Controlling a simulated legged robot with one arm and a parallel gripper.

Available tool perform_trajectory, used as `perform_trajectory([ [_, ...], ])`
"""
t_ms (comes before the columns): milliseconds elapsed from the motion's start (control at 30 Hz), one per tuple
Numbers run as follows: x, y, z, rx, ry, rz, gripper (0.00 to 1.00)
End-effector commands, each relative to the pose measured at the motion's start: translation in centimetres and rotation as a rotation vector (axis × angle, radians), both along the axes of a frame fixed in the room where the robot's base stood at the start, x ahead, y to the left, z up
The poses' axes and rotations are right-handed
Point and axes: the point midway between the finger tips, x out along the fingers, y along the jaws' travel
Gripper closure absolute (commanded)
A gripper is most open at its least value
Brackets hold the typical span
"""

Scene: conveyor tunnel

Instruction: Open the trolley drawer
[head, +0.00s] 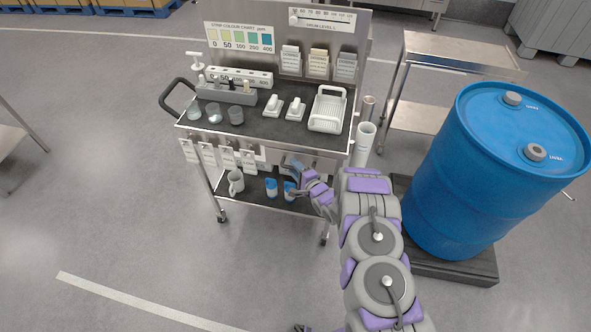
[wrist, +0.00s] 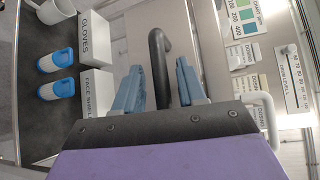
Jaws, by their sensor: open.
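The metal trolley (head: 350,140) stands ahead of me, with a dark top and a dark lower shelf. A plain metal front (wrist: 197,30) under its top fills the middle of the wrist view and looks like the drawer front. A black curved handle (wrist: 158,60) stands before it. My gripper (wrist: 158,88) is open, its two blue-grey fingers one on each side of the handle with gaps visible. In the head view my gripper (head: 294,172) is at the trolley's front, just below the top, and my arm hides part of that side. I cannot see any drawer opening.
White boxes (wrist: 96,38), blue-capped containers (wrist: 56,60) and a mug (head: 236,182) sit on the lower shelf. Tags (head: 227,157) hang at the front left. A blue drum (head: 470,180) stands close on the right. The floor at left is clear.

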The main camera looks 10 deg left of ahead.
Motion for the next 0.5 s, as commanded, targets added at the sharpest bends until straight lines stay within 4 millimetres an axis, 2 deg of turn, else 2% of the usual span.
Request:
perform_trajectory([
  [200,0.01,0.01,0.00,-0.001,0.001,0.000,0.60],
  [500,0.00,0.01,-0.05,-0.001,0.000,0.000,0.88],
])
